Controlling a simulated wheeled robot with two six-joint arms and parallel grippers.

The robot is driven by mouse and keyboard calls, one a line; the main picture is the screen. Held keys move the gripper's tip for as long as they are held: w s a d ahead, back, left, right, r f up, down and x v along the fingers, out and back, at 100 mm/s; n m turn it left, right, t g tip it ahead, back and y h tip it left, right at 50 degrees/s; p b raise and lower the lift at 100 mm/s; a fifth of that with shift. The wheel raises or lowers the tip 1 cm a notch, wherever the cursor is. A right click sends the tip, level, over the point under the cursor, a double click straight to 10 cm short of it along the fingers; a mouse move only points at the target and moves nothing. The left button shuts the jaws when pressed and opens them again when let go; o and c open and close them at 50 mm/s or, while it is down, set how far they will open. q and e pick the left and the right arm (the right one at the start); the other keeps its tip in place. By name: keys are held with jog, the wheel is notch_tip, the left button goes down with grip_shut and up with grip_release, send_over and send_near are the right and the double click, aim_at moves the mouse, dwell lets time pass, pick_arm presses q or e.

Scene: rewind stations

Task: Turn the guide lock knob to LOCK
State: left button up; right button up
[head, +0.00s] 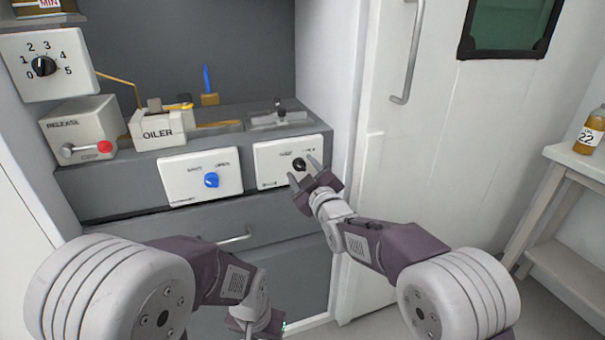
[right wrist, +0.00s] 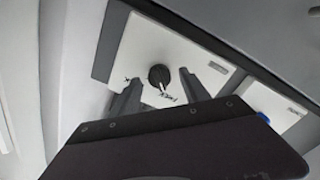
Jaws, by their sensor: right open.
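A black knob (head: 299,164) sits on a white panel (head: 262,160) at the right of the grey bench front. The labels around it are too small to read surely, so I cannot tell which is LOCK. My right gripper (head: 304,172) is open in front of this panel. In the right wrist view the black knob (right wrist: 158,75) shows between the two spread fingers, with no visible contact; its white pointer is toward the palm side. My left gripper (head: 262,322) is low at the bottom edge, away from the panels, its fingers mostly hidden.
A white panel with a blue knob (head: 211,180) is left of the black knob's panel. The oiler (head: 158,130), release lever box (head: 82,130) and numbered dial (head: 43,66) stand further left. A drawer handle (head: 234,238) is below. A white door (head: 440,130) is at right.

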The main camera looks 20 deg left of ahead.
jog(key=shift+w+a, duration=0.15)
jog(key=shift+w, duration=0.1)
grip_shut()
